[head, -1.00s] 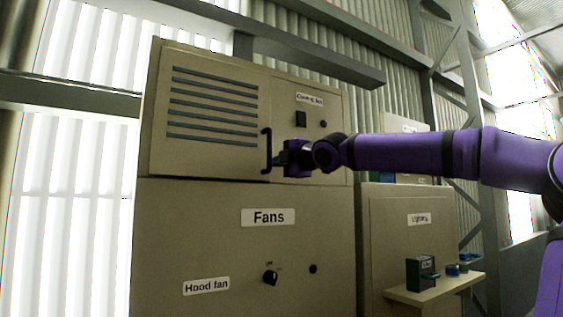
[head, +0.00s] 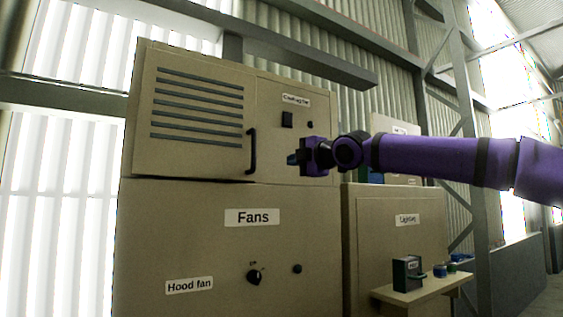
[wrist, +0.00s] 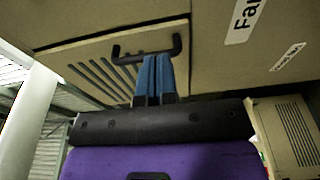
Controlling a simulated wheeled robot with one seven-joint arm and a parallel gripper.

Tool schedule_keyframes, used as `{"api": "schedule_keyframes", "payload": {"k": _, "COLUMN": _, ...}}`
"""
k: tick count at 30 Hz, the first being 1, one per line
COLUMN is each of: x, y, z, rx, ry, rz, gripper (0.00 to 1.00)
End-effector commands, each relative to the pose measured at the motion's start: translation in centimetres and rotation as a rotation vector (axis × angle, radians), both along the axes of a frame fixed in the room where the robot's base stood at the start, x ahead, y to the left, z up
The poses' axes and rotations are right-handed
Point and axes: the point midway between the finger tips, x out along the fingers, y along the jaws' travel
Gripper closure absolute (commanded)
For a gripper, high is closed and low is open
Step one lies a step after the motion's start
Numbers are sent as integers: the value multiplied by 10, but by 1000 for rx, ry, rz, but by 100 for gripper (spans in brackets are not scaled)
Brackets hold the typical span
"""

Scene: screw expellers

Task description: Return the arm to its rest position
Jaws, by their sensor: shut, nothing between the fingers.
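My purple arm (head: 440,160) reaches in from the right in the head view. My gripper (head: 292,159) points left at the front of the beige fan cabinet (head: 225,270), to the right of the louvred door's black handle (head: 252,151). In the head view a gap shows between the fingertips and the handle. In the wrist view my gripper's blue fingers (wrist: 153,62) are together and empty, and the black handle (wrist: 150,50) shows around their tips. The louvred door (head: 190,110) looks nearly flush, with a dark line along its lower edge.
A lower lighting cabinet (head: 400,250) stands to the right. A small shelf (head: 420,290) juts out below it, carrying a dark box (head: 407,273) and small round items. A grey steel column (head: 470,150) rises behind. Open floor (head: 540,295) shows at the lower right.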

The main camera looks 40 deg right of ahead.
Motion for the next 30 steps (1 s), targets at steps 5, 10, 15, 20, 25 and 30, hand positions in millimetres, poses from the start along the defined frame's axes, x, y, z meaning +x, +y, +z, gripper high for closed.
{"api": "schedule_keyframes", "payload": {"k": 5, "x": -17, "y": -20, "z": 1, "rx": 3, "ry": -2, "rz": 1, "gripper": 100}}
{"api": "schedule_keyframes", "payload": {"k": 10, "x": -25, "y": -30, "z": 0, "rx": 1, "ry": 0, "rz": 1, "gripper": 100}}
{"api": "schedule_keyframes", "payload": {"k": 15, "x": -28, "y": -33, "z": 0, "rx": -1, "ry": 1, "rz": 1, "gripper": 100}}
{"api": "schedule_keyframes", "payload": {"k": 20, "x": -28, "y": -33, "z": 0, "rx": 1, "ry": 2, "rz": 1, "gripper": 100}}
{"api": "schedule_keyframes", "payload": {"k": 25, "x": -43, "y": -20, "z": -10, "rx": 74, "ry": 50, "rz": -3, "gripper": 100}}
{"api": "schedule_keyframes", "payload": {"k": 30, "x": -79, "y": 16, "z": -42, "rx": 276, "ry": 187, "rz": -29, "gripper": 100}}
